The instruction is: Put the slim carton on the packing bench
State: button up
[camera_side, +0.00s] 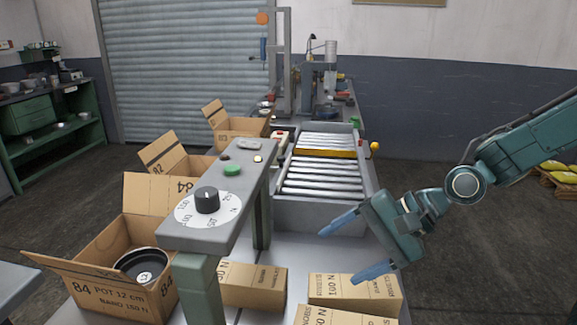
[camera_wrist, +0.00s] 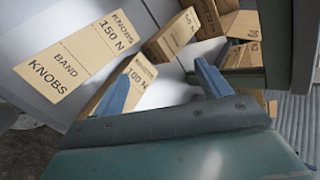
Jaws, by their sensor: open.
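My gripper (camera_side: 339,256) is open and empty above the light grey bench surface (camera_side: 300,250), its blue fingers pointing left. In the side view, a brown carton marked 100 N (camera_side: 350,288) lies below the fingers. Another carton (camera_side: 340,317) is cut off by the bottom edge, and a third (camera_side: 262,288) lies partly behind a green post. In the wrist view, my gripper (camera_wrist: 161,70) shows a 100 N carton (camera_wrist: 137,83) by the left finger, a narrow carton (camera_wrist: 172,36) beyond and a long carton marked 150 N (camera_wrist: 75,55). I cannot tell which is the slim carton.
A grey control panel with a dial (camera_side: 207,200) stands on the post at centre left. Open cardboard boxes stand left of it; the nearest box (camera_side: 110,285) holds a dark round pot (camera_side: 143,265). A roller conveyor (camera_side: 322,180) lies behind my gripper.

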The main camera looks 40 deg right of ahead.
jog(key=s+d+r+n+h, duration=0.3)
jog(key=s+d+r+n, duration=0.1)
jog(key=s+d+n, duration=0.2)
jog(key=s+d+r+n+g+h, duration=0.1)
jog(key=s+d+r+n+h, duration=0.3)
jog(key=s+d+n, duration=0.2)
jog(key=s+d, duration=0.2)
jog(key=s, duration=0.1)
jog(key=shift+d+n, duration=0.15)
jog(key=shift+n, duration=0.25)
